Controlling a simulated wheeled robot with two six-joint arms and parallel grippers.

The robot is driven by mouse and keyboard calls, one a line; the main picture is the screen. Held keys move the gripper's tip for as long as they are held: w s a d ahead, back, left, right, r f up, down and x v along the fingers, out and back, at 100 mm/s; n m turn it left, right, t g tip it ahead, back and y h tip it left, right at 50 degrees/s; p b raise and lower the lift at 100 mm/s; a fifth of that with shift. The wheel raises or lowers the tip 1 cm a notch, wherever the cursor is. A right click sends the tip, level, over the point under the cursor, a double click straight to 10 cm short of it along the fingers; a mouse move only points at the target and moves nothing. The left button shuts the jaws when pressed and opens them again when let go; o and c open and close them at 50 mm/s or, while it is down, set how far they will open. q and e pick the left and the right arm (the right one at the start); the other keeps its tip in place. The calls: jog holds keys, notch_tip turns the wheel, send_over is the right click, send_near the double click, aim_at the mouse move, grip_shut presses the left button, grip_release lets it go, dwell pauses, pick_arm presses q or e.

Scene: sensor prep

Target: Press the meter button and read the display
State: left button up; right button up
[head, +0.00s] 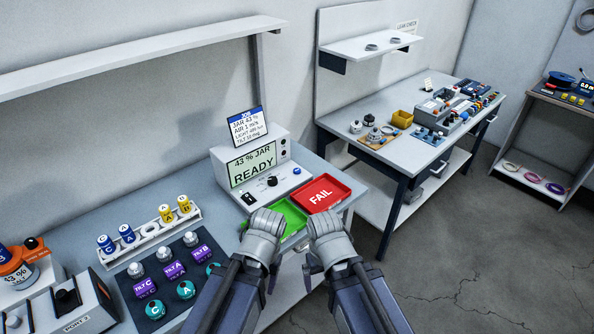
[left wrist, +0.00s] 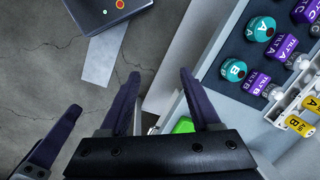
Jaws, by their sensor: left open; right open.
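The meter (head: 240,188) is a pale box at the back of the near bench. Its display (head: 252,164) reads "43 % JAR READY". Its front has a blue button (head: 297,170), a black knob (head: 272,181) and a small black switch (head: 249,198). My left gripper (head: 262,238) is in front of the meter, apart from it; its open, empty fingers show in the left wrist view (left wrist: 160,76). My right gripper (head: 325,240) is open beside it, in front of the red tray. Its fingers are partly hidden in the head view.
A green tray (head: 293,221) and a red FAIL tray (head: 333,188) lie before the meter. A card (head: 247,127) stands on it. A rack (head: 148,236) of labelled jars and a dark mat (head: 131,296) with sensors lie to the left. Another bench (head: 370,105) stands behind right.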

pick_arm(q)
grip_shut()
dwell(1.4)
